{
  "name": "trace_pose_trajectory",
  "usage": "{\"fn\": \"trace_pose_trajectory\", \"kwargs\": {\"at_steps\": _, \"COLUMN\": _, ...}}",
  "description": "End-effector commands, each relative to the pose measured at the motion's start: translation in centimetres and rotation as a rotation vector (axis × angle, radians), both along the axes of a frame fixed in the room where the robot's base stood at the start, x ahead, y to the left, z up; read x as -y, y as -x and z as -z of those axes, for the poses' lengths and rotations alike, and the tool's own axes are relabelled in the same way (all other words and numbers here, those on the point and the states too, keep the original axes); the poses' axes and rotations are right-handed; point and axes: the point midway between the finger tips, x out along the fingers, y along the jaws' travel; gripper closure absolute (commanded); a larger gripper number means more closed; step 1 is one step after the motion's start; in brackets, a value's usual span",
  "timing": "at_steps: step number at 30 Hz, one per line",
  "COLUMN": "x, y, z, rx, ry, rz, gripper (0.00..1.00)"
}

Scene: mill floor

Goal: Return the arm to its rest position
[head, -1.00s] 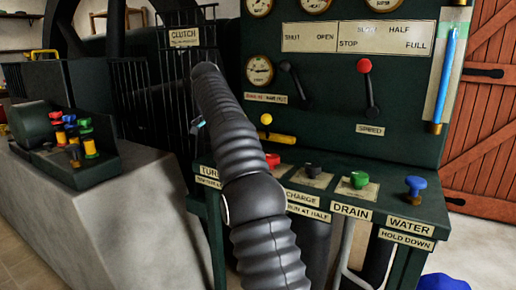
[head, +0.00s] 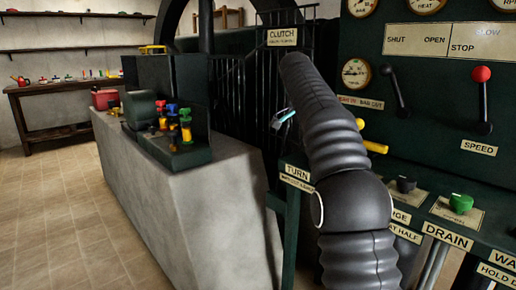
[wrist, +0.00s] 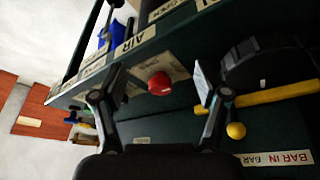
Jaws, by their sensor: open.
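My dark ribbed arm reaches up across the right half of the head view, in front of the green control panel (head: 435,120). My gripper is mostly hidden behind the arm there; only a pale fingertip shows at its left side. In the wrist view my gripper (wrist: 158,88) is open, its two fingers apart with nothing held between them. A red button (wrist: 160,83) on the panel's desk appears between the fingers, beyond them. A yellow bar (wrist: 275,94) and yellow ball (wrist: 236,131) show by the right finger.
The speed lever (head: 484,100) with a red knob and a black lever (head: 395,90) stand on the panel. A green knob (head: 460,203) sits on the desk. A concrete block (head: 215,215) stands left, before the clutch railing (head: 262,90). The tiled floor (head: 65,215) at left is clear.

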Motion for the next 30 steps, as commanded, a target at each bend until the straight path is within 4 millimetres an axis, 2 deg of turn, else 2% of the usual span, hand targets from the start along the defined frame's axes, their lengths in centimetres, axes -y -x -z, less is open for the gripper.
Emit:
{"fn": "trace_pose_trajectory", "kwargs": {"at_steps": 1, "x": 0.0, "y": 1.3, "z": -0.8, "rx": -0.001, "ry": -0.009, "rz": -0.06, "gripper": 0.26}}
{"fn": "trace_pose_trajectory", "kwargs": {"at_steps": 7, "x": -0.6, "y": 5.7, "z": -1.7, "rx": -0.007, "ry": -0.037, "rz": -0.309, "gripper": 0.26}}
{"fn": "trace_pose_trajectory", "kwargs": {"at_steps": 14, "x": -1.5, "y": 11.7, "z": -1.1, "rx": 0.0, "ry": -0.055, "rz": -0.584, "gripper": 0.26}}
{"fn": "trace_pose_trajectory", "kwargs": {"at_steps": 23, "x": -2.9, "y": 20.5, "z": 2.4, "rx": 0.028, "ry": -0.049, "rz": -0.92, "gripper": 0.26}}
{"fn": "trace_pose_trajectory", "kwargs": {"at_steps": 30, "x": -4.1, "y": 27.7, "z": 7.4, "rx": 0.064, "ry": -0.015, "rz": -1.165, "gripper": 0.26}}
